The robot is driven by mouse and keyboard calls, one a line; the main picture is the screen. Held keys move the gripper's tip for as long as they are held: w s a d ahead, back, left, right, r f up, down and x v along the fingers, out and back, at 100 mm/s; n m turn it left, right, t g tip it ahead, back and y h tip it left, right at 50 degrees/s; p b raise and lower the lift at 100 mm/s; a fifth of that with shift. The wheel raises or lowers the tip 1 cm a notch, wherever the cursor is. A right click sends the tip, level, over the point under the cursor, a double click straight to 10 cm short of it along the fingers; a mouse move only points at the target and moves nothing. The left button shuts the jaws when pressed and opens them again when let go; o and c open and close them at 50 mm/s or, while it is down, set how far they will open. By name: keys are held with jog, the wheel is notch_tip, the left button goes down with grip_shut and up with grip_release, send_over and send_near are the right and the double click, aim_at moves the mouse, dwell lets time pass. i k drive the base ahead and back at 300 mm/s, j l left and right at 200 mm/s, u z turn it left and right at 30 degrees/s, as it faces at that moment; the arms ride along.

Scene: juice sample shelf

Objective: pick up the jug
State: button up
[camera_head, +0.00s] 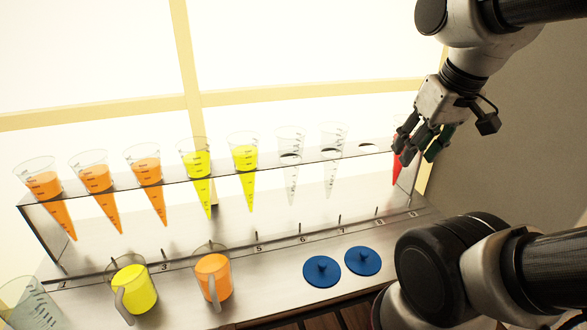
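A clear jug of yellow liquid (138,290) stands at the front left of the metal bench, with its handle toward the front. A similar jug of orange liquid (214,279) stands to its right. A third, clear jug (28,304) with dark markings is partly cut off at the bottom left and looks empty. My gripper (418,160) is at the upper right, far from all of these jugs. Its fingers are apart, in front of or beside a cone with red liquid (397,171), which it partly hides. I see no jug between the fingers.
A raised rack (270,172) holds several cones with orange or yellow liquid and some clear, empty ones. Two blue discs with knobs (322,271) (363,261) lie right of the orange jug. Numbered marks run along the bench. My arm covers the right side.

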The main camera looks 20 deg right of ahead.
aim_at(210, 263)
jog(key=j+z, duration=0.25)
jog(key=j, duration=0.2)
jog(key=k+j+z, duration=0.2)
jog(key=j, duration=0.15)
jog(key=k+j+z, duration=0.1)
jog(key=j+z, duration=0.15)
jog(key=j, duration=0.2)
jog(key=k+j+z, duration=0.2)
jog(key=j, duration=0.15)
jog(key=k+j+z, duration=0.25)
jog(key=i+j, duration=0.1)
